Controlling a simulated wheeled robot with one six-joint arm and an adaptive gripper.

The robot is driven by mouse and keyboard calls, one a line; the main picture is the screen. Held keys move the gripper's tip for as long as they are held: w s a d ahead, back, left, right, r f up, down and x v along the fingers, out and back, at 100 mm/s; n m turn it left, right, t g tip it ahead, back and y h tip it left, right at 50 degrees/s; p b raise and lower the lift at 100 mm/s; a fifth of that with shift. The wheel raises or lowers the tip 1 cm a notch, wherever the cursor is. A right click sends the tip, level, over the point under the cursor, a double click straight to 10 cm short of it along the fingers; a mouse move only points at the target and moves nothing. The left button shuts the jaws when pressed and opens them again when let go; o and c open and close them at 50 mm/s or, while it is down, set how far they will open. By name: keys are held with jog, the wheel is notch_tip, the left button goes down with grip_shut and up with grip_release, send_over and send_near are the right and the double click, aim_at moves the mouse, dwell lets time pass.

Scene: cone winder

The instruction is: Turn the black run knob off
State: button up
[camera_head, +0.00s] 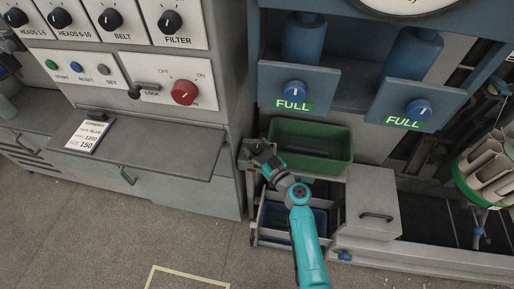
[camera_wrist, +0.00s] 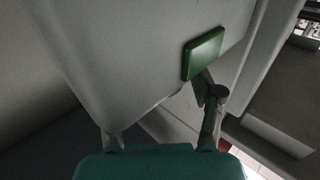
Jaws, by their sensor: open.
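On the grey machine's control panel in the head view, a red round knob (camera_head: 184,92) sits between OFF and ON markings. A small black lever (camera_head: 135,93) beside the word LOCK is to its left. Black pointer knobs line the upper panels, including the belt knob (camera_head: 110,19) and filter knob (camera_head: 170,21). I cannot read a RUN label on any knob. My gripper (camera_head: 256,150) is open, below and right of the panel, by the green bin, apart from every knob. The wrist view shows a large grey surface and a green square piece (camera_wrist: 203,54), but no knob.
A grey shelf (camera_head: 150,143) with a white card (camera_head: 88,134) juts out below the panel. The green bin (camera_head: 312,145) and a grey drawer box (camera_head: 370,203) stand to the right. Blue FULL units (camera_head: 297,90) hang above. The floor at lower left is clear.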

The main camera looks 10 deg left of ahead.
jog(key=v, duration=1.2)
dwell(0.3)
jog(key=s+d+f+m+h, duration=0.2)
jog(key=s+d+h, duration=0.15)
jog(key=s, duration=0.45)
jog(key=s+d+f+m+h, duration=0.25)
jog(key=s+d, duration=0.25)
jog(key=s, duration=0.3)
jog(key=s+d+f+m+h, duration=0.2)
jog(key=s+d+f+h, duration=0.15)
jog(key=s, duration=0.35)
jog(key=s+d+r+m+h, duration=0.1)
jog(key=s+d+r, duration=0.2)
jog(key=s+r, duration=0.6)
jog(key=s+d+r+m+t+h, duration=0.1)
jog(key=s+d+r, duration=0.3)
jog(key=s+r, duration=0.5)
jog(key=shift+s+r+t+h, duration=0.25)
jog(key=shift+r+t+h, duration=0.1)
jog(key=shift+r, duration=0.3)
